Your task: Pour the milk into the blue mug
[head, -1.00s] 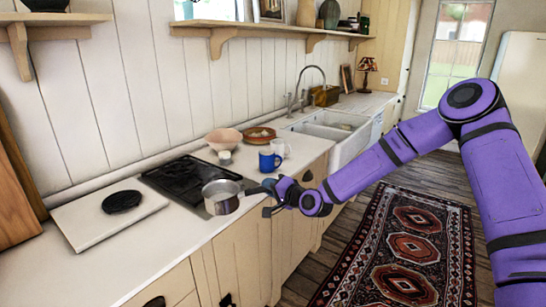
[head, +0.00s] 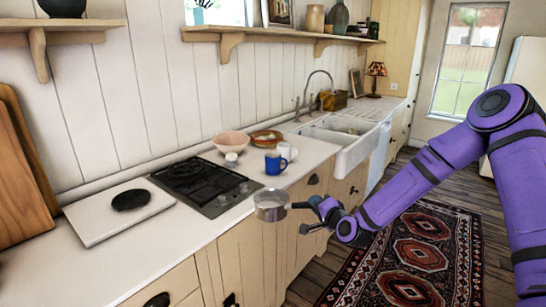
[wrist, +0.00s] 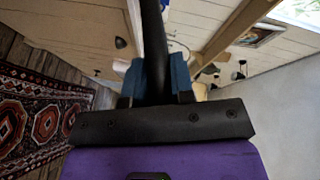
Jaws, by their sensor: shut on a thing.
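My gripper (head: 318,207) is shut on the black handle of a small metal saucepan (head: 270,212). The pan is held about level in the air at the counter's front edge, to the right of the hob. Pale milk (head: 269,202) shows inside the pan. In the wrist view the dark handle (wrist: 152,45) runs up between my gripper's blue-grey fingers (wrist: 156,82); the pan's bowl cannot be made out there. The blue mug (head: 272,164) stands upright on the counter, behind the pan and apart from it. Its inside cannot be seen.
A white mug (head: 288,152) stands just behind the blue mug. A pink bowl (head: 232,144), a small white jar (head: 231,158) and a brown dish (head: 266,138) are close by. The black hob (head: 205,186) is to the left, the sink (head: 340,143) farther back.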

